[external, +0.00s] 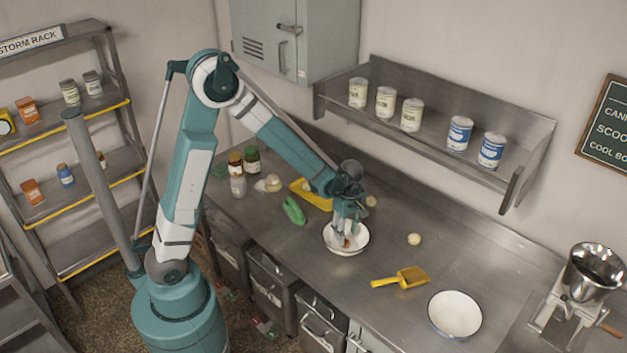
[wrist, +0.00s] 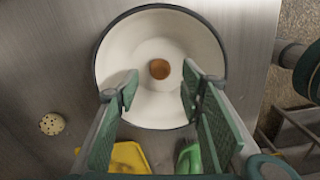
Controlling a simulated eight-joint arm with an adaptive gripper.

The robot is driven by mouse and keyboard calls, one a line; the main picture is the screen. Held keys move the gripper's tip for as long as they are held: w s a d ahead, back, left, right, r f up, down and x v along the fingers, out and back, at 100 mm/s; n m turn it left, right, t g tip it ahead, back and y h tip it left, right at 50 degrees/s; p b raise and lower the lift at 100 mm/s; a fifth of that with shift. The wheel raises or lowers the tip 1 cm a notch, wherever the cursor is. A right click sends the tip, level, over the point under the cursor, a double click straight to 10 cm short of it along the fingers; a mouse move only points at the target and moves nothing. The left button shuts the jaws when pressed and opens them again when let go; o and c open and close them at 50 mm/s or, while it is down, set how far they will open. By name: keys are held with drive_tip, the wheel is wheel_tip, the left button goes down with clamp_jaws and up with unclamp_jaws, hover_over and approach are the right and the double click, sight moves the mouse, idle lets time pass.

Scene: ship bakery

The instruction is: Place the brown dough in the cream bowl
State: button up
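The brown dough (wrist: 159,69) is a small round lump lying inside a pale cream-white bowl with a dark rim (wrist: 112,70). In the external view this bowl (external: 330,244) stands below my gripper (external: 345,235), and the dough shows only as a small brown patch. My gripper (wrist: 158,85) is open in the wrist view, its two green pads apart over the bowl, with nothing between them. The dough is beyond the fingertips, apart from both.
Jars (external: 251,160) stand behind left. A can shelf (external: 430,125) overhangs the back.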

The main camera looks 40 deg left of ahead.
sight(346, 241)
drive_tip(key=shift+r, duration=0.1)
wheel_tip(346, 241, up, 7)
drive_tip(key=p, duration=0.3)
idle(0.4)
idle(0.5)
drive_tip(key=s+a+r+m+t+b, duration=0.3)
drive_tip(key=s+a+r+m+b, duration=0.2)
drive_tip(key=s+a+r+m, duration=0.35)
drive_tip(key=s+a+m+t+b, duration=0.2)
drive_tip(key=s+a+m+b, duration=0.1)
drive_tip(key=s+a, duration=0.2)
drive_tip(key=s+a+r+m+t+b, duration=0.1)
drive_tip(key=s+a+m+t+b, duration=0.1)
drive_tip(key=s, duration=0.7)
drive_tip(key=shift+s+a+r+m+b, duration=0.2)
drive_tip(key=shift+s+a+m+b, duration=0.2)
drive_tip(key=shift+a+m, duration=0.85)
drive_tip(key=shift+a, duration=0.1)
idle(1.1)
